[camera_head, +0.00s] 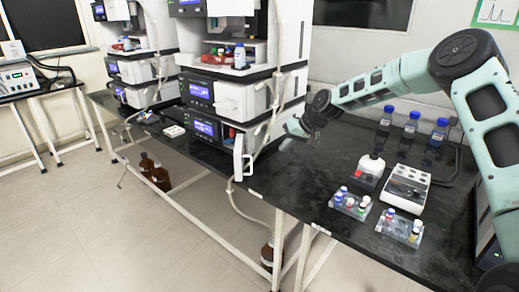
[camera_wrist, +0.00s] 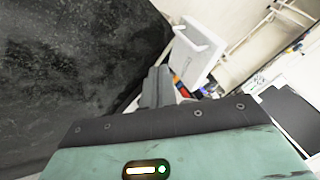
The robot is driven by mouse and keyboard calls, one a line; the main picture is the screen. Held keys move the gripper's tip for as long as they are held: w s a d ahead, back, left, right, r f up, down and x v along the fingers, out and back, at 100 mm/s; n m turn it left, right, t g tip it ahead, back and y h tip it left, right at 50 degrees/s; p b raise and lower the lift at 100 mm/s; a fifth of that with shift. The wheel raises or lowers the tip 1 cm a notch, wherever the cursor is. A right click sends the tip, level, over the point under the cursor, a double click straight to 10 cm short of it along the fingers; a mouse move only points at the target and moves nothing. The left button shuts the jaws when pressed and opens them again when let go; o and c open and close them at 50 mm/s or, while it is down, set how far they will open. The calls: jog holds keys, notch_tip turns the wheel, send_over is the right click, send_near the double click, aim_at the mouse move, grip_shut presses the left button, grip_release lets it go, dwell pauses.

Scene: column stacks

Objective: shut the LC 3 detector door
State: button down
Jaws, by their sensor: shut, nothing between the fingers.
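A white door (camera_head: 243,154) with a handle stands swung open at the bottom module of the nearest instrument stack (camera_head: 218,130). I take it for the LC 3 detector door, but no label is readable. It sticks out toward the bench's front edge. The door also shows in the wrist view (camera_wrist: 196,52), just beyond my fingers. My gripper (camera_head: 296,130) is shut and empty, to the right of the door in the head view. The gap between fingertips and door is hard to judge. Small red and blue parts show beside the door, partly hidden.
Blue-capped bottles (camera_head: 411,125) stand at the back of the black bench (camera_head: 330,160). A white block (camera_head: 407,188) and vial racks (camera_head: 350,203) sit at its right front. Another stack (camera_head: 135,70) stands farther left. A pale tube hangs in front of the nearest stack.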

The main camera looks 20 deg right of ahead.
aim_at(244, 156)
jog(key=w+a+f+p, duration=0.3)
jog(key=w+a+f, duration=0.1)
jog(key=a+f, duration=0.4)
jog(key=shift+w+p, duration=0.15)
jog(key=shift+p, duration=0.15)
jog(key=shift+a, duration=0.1)
jog(key=shift+a, duration=0.1)
